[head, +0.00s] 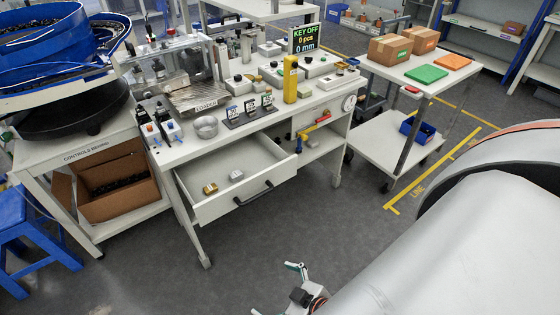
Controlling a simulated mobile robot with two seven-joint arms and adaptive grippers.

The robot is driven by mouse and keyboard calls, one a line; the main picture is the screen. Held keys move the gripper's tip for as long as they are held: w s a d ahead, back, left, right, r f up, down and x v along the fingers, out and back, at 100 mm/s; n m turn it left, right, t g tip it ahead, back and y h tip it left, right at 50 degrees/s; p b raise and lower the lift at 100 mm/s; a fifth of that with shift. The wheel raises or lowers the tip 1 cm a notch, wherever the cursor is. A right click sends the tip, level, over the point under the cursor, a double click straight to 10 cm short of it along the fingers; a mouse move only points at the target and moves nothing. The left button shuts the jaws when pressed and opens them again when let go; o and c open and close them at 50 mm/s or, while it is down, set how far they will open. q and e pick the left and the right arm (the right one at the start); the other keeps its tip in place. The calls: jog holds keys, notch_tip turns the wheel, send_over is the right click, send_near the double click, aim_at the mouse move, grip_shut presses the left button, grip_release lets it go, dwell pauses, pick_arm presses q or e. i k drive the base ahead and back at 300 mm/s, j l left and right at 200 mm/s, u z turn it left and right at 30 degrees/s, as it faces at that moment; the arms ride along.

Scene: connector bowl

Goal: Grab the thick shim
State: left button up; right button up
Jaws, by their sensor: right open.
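An open drawer (222,205) sticks out from the front of the workbench. In it lie a small brass-coloured block (210,188) and, to its right, a small pale grey block (236,176). They are apart from each other. Either could be the thick shim; at this size I cannot tell their thickness or read any mark. My right gripper (278,288) is at the bottom of the picture, over the floor in front of the drawer. It is open and empty, well short of the drawer. My left gripper is out of view.
The workbench top (185,150) is crowded with fixtures, a metal cup (206,127) and a yellow post (290,80). A cardboard box (110,185) sits on the left stand's lower shelf. A cart (400,70) stands at right. The floor before the drawer is clear.

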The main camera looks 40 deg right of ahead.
aim_at(237, 175)
jog(key=z, duration=0.9)
